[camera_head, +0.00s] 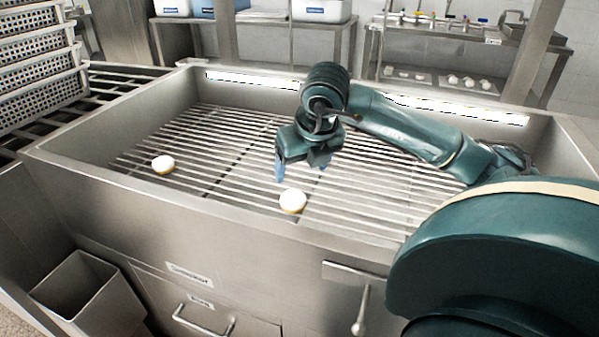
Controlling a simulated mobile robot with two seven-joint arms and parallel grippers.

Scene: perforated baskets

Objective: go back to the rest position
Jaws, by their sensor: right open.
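My right gripper (301,171) is open and empty over the slatted floor of a steel basin. Its fingers point down, just above and behind a round white piece with a yellowish lower edge (293,201). In the picture the fingers are close to this piece, but it lies on the slats outside them. A second such white piece (163,164) lies on the slats to the left. My right arm reaches in from the right side over the basin. My left gripper does not show.
The steel basin (110,183) has raised walls all round. Perforated baskets (40,70) are stacked at the far left. An open steel bin (88,292) stands low at the front left. Handles stick out from the basin's front. A counter (440,75) with more white pieces stands behind.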

